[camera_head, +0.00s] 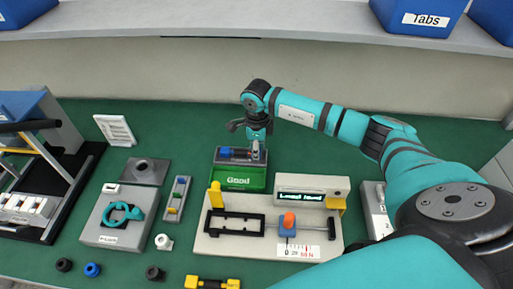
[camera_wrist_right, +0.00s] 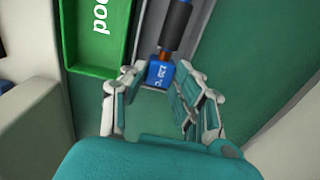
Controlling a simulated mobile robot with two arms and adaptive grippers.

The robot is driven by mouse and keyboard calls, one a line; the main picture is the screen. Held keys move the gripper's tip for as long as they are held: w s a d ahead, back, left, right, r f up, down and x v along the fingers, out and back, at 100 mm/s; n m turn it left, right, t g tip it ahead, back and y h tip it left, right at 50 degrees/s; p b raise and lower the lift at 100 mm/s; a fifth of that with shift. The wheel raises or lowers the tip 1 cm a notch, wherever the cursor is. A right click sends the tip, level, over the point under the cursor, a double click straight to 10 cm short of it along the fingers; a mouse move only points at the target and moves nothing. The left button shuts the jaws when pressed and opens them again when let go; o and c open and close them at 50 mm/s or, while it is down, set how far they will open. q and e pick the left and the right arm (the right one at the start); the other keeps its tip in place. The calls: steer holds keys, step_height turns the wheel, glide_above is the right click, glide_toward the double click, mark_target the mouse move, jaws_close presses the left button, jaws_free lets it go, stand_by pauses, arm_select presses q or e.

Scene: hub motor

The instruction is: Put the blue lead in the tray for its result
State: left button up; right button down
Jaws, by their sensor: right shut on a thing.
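The blue lead (camera_wrist_right: 158,74) has a blue labelled end, a copper-coloured section and a black body in the right wrist view. My right gripper (camera_wrist_right: 160,80) is shut on its blue end. In the head view my right gripper (camera_head: 256,150) is at a grey holder behind the green tray marked "Good" (camera_head: 238,187). A blue and red part (camera_head: 232,153) extends left from the gripper there. I cannot tell whether it touches the holder. The green tray is also at the upper left of the right wrist view (camera_wrist_right: 98,50). My left gripper is not in view.
A beige test fixture (camera_head: 215,246) with a lit display (camera_head: 300,196), an orange knob and a scale stands in front. A grey box with a teal ring (camera_head: 118,232) stands left. Several small parts lie along the front. Blue bins stand on the back shelf.

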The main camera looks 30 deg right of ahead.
steer(key=shift+f+b, duration=0.85)
steer(key=shift+f, duration=0.2)
steer(key=c, duration=0.9)
jaws_free()
